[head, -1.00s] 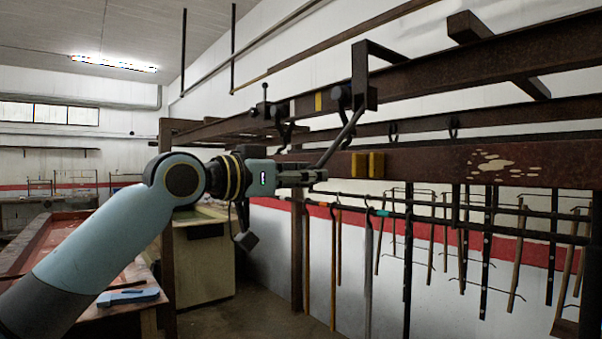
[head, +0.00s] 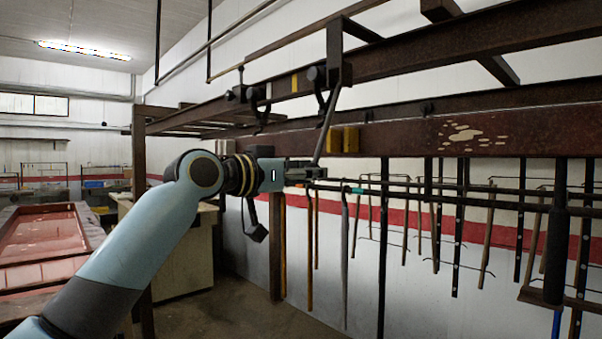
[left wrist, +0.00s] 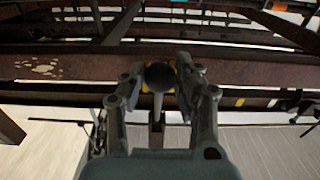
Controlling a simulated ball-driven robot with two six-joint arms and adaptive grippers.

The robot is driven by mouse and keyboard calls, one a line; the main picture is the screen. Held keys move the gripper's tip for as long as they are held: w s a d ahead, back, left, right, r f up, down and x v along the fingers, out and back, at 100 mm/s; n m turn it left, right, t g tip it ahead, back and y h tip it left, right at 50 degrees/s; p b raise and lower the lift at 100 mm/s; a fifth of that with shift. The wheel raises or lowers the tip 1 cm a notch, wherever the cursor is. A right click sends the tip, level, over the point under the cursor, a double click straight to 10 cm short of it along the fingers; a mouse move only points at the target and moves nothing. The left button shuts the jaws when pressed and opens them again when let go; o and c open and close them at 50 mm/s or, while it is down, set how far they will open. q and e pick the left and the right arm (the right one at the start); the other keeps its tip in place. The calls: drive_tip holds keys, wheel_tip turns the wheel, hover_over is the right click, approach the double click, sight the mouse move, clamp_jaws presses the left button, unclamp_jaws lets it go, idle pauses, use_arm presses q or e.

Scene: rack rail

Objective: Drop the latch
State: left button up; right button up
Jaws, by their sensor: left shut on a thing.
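The latch is a dark lever (head: 327,125) that hangs from a bracket (head: 338,68) on the upper rail and slopes down to my left gripper (head: 312,173). My left gripper is shut on the lever's lower end, just below and left of the yellow blocks (head: 344,140) on the lower rail. In the left wrist view, a dark round knob (left wrist: 159,76) sits between the fingers of my left gripper (left wrist: 160,85), with the lever's shaft partly hidden. The yellow blocks show partly behind the knob. My right gripper is not in view.
The rusty lower rail (head: 480,135) runs across to the right. Below it, several tools hang from a dark rod (head: 480,188) in front of the wall. A red-topped table (head: 40,240) stands at the left. Floor is free below my arm.

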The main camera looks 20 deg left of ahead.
use_arm(q)
drive_tip(key=shift+w+d+f+b, duration=0.2)
drive_tip(key=shift+w+d, duration=0.05)
drive_tip(key=shift+w, duration=0.35)
drive_tip(key=shift+w+d+f+b, duration=0.2)
drive_tip(key=shift+w+f+b, duration=0.05)
drive_tip(key=shift+w, duration=0.3)
drive_tip(key=shift+w+d+f+b, duration=0.2)
drive_tip(key=shift+w+d, duration=0.05)
drive_tip(key=shift+w, duration=0.35)
drive_tip(key=shift+c, duration=0.2)
drive_tip(key=shift+b+x, duration=0.65)
drive_tip(key=shift+x, duration=1.5)
drive_tip(key=shift+w+d+f, duration=0.1)
drive_tip(key=shift+w, duration=0.05)
drive_tip(key=o, duration=1)
drive_tip(key=shift+o, duration=0.2)
drive_tip(key=shift+p+v, duration=0.85)
drive_tip(key=shift+v, duration=2.65)
